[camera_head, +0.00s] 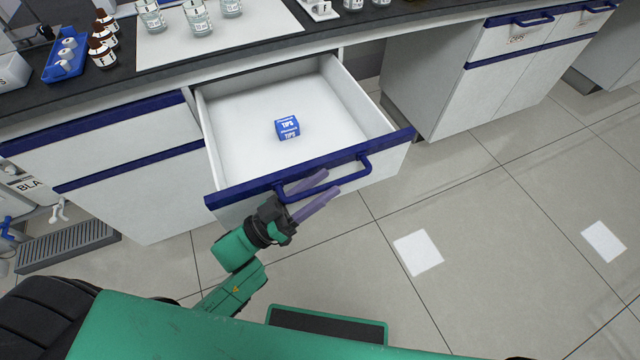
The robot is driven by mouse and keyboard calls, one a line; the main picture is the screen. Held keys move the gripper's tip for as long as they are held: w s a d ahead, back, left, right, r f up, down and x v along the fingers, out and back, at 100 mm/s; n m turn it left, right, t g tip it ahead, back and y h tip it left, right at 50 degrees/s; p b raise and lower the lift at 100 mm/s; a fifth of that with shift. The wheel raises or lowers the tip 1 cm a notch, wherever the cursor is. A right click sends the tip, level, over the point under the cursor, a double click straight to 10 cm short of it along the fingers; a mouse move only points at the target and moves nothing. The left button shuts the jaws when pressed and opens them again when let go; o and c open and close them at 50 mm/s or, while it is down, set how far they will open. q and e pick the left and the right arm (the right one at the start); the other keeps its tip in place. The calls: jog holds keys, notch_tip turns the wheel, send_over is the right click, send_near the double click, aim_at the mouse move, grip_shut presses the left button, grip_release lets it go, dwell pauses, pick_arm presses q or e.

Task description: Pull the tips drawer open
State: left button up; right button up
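The tips drawer (235,150) is pulled well out of the white counter. Its inside shows, and a small blue box marked TIPS (287,127) sits on its floor. The drawer's blue bar handle (350,178) runs along its front. My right gripper is not in view.
The countertop above holds glass jars (198,18), brown bottles (102,54) and a blue tray (66,58). Closed cabinet fronts (140,190) stand left of the drawer. The tiled floor (480,230) to the right is clear, with flat white squares on it.

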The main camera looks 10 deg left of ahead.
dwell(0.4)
pick_arm(q)
jog(key=b+v, duration=0.1)
jog(key=v, duration=1.3)
jog(key=shift+a, duration=0.25)
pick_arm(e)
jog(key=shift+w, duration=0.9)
pick_arm(q)
jog(key=shift+s+f, duration=0.1)
jog(key=shift+s, duration=0.05)
